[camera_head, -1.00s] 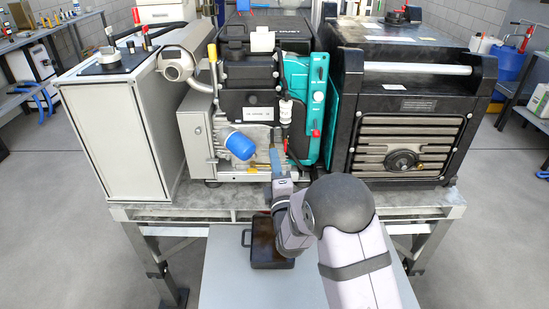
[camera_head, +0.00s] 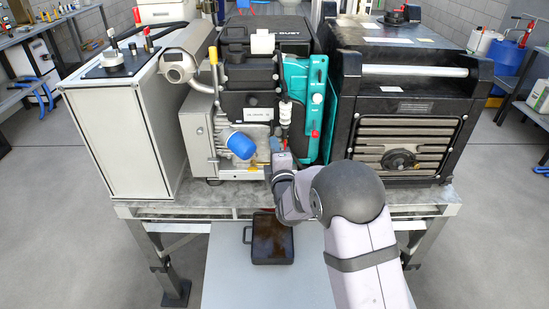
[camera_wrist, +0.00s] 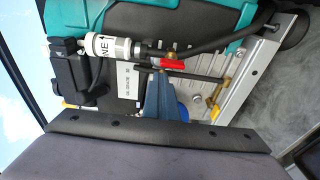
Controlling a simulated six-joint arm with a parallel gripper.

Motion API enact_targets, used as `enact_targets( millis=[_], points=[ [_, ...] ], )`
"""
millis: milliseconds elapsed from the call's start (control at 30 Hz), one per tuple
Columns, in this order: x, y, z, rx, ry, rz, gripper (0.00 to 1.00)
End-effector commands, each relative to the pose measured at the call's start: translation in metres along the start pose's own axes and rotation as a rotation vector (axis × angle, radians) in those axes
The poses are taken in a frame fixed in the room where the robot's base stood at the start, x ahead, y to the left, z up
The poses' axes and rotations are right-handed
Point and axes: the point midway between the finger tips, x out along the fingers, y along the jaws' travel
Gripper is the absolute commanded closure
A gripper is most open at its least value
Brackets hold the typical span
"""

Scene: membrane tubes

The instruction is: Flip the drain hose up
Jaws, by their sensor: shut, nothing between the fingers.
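My gripper (camera_wrist: 159,78) shows in the wrist view as blue-grey fingers, shut with nothing between them, pointing at the engine's front. A thin black tube that looks like the drain hose (camera_wrist: 195,76) runs across just beyond the fingertips. One end is near a brass fitting (camera_wrist: 219,98) by the metal base rail. Whether the fingers touch the hose I cannot tell.
The engine stands between a grey cabinet (camera_head: 119,138) on the left and a black generator (camera_head: 410,120) on the right, all on a metal bench (camera_head: 160,198). A dark drip tray (camera_head: 272,240) lies below the bench front on a grey surface. A white inline filter (camera_wrist: 108,47) is beside the valve.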

Motion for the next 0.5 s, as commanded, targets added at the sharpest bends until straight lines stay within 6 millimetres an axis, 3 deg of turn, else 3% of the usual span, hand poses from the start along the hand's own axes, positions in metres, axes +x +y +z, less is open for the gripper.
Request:
enact_targets(
  millis=[500],
  points=[
    [-0.0055, 0.0023, -0.0002, -0.001, 0.000, 0.004, 1.00]
  ],
)
